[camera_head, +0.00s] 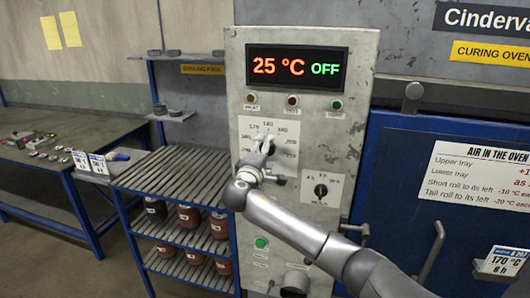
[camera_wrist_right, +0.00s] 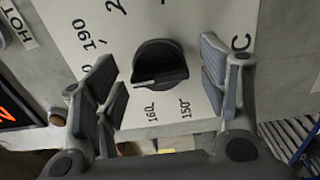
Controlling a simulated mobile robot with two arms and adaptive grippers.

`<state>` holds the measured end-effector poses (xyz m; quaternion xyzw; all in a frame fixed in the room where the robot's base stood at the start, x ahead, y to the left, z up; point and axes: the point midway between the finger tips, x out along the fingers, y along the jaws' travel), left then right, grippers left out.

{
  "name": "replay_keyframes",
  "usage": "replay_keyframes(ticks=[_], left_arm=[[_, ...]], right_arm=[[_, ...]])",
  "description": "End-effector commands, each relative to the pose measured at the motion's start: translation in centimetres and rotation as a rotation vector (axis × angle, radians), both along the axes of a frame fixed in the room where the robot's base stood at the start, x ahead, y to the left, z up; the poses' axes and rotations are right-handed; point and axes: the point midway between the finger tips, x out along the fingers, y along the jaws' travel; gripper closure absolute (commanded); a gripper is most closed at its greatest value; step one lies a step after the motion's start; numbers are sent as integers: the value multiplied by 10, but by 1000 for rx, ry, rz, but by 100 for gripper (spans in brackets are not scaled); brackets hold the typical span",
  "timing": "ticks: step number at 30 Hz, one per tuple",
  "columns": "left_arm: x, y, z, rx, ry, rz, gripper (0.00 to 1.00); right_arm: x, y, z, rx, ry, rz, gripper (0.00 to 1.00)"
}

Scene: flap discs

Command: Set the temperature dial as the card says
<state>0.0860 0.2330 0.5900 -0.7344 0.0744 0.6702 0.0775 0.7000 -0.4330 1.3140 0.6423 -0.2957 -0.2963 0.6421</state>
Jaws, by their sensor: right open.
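The temperature dial (camera_wrist_right: 160,62) is a black knob on a white plate with degree numbers, including 150, 160 and 190. My right gripper (camera_wrist_right: 158,75) is open, one finger on each side of the knob, with gaps between. The knob's exact setting is unclear. The display (camera_head: 297,67) reads 25 °C and OFF. A white card (camera_head: 503,261) at the lower right reads 170 °C with hours below. My left gripper is out of view.
An hours dial (camera_head: 320,190) sits below and right. A sign (camera_head: 478,175) on the blue oven door lists tray and roll corrections. Buttons (camera_head: 293,101) sit under the display. A slatted rack (camera_head: 175,178) and a workbench (camera_head: 95,128) stand left.

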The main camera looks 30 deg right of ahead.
Motion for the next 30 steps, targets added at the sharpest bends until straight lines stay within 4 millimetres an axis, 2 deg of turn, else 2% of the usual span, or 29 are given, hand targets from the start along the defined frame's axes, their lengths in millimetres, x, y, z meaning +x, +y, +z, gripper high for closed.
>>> replay_keyframes(ticks=[2, 12, 20, 26, 30], left_arm=[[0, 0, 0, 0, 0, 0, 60], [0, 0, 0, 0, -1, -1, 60], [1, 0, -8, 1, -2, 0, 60], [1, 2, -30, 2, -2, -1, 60], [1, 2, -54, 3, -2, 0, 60]], right_arm=[[0, 0, 0, 0, 0, 0, 36], [0, 0, 0, 0, 0, 0, 79], [0, 0, -3, 19, -21, 0, 79], [0, 1, -7, 81, -93, 0, 79], [0, 1, -9, 152, -175, 1, 79]])
